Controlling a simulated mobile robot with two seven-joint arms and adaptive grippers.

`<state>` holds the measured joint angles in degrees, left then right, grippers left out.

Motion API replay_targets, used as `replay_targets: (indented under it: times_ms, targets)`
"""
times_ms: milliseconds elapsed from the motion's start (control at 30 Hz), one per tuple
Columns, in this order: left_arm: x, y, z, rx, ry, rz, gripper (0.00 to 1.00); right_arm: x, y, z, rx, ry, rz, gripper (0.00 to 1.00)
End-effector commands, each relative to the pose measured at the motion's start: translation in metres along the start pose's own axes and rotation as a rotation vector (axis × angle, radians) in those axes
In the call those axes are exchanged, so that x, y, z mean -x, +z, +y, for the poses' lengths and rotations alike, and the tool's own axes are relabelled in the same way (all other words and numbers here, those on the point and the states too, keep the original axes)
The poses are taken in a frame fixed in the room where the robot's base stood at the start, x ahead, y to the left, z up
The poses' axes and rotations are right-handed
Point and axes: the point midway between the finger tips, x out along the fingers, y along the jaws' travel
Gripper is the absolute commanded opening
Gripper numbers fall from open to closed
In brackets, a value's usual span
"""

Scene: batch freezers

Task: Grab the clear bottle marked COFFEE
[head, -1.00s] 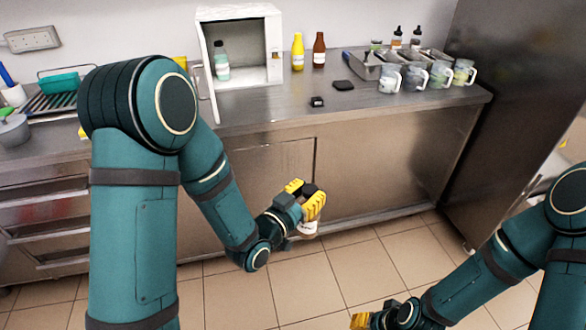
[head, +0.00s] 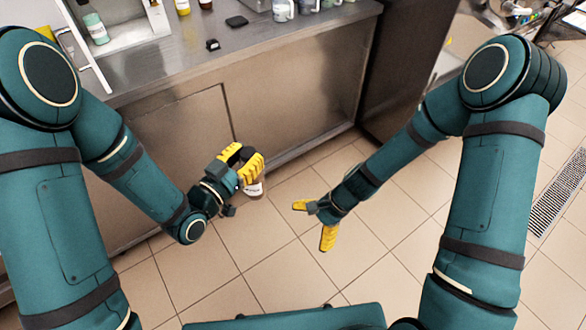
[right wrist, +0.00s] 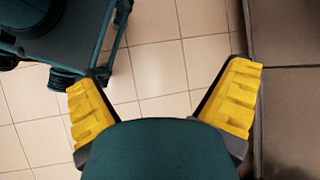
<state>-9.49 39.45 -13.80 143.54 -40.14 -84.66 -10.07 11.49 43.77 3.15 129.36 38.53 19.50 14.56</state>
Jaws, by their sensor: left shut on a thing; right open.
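The label is too small to read. My right gripper (head: 315,222) is open and empty, to the right of the left one over the floor. In the right wrist view its yellow fingers (right wrist: 164,105) are spread wide with only floor tiles between them.
The steel counter (head: 190,75) runs along the back. A dark steel unit (head: 410,60) stands right. The tiled floor is clear.

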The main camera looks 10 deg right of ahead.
Motion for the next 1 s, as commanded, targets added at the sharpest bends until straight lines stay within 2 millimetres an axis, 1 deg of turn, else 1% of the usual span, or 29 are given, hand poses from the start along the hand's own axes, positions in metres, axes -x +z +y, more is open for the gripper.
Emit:
replay_targets:
  times_ms: [33, 100, 200, 300, 400, 500, 567, 667, 767, 1000]
  targets:
    - [0.0, -0.001, 0.0, -0.001, 0.0, 0.002, 0.0, 0.009, 0.005, -0.016, -0.089, -0.041, -0.059, 0.99]
    - [0.0, -0.001, 0.0, -0.001, 0.0, 0.002, 0.0, 0.022, 0.014, -0.038, -0.207, -0.098, -0.151, 0.99]
    - [0.0, -0.001, 0.0, -0.001, 0.0, 0.002, 0.0, 0.043, 0.025, -0.068, -0.34, -0.176, -0.279, 0.99]
    - [0.0, -0.001, 0.0, -0.001, 0.0, 0.002, 0.0, 0.063, 0.033, -0.093, -0.429, -0.242, -0.387, 0.99]
    - [0.0, -0.001, 0.0, -0.001, 0.0, 0.002, 0.0, 0.078, 0.038, -0.109, -0.48, -0.286, -0.459, 0.99]
    - [0.0, -0.001, 0.0, -0.001, 0.0, 0.002, 0.0, 0.085, 0.041, -0.117, -0.504, -0.308, -0.497, 0.99]
    - [0.0, -0.001, 0.0, -0.001, 0.0, 0.002, 0.0, 0.085, 0.042, -0.12, -0.511, -0.314, -0.509, 0.99]
    - [0.0, -0.001, 0.0, -0.001, 0.0, 0.002, 0.0, 0.078, 0.046, -0.124, -0.511, -0.314, -0.513, 0.99]
    - [0.0, -0.001, 0.0, -0.001, 0.0, 0.002, 0.0, 0.066, 0.052, -0.13, -0.512, -0.312, -0.512, 0.99]
    - [0.0, -0.001, 0.0, -0.001, 0.0, 0.002, 0.0, 0.029, 0.068, -0.146, -0.511, -0.31, -0.511, 0.99]
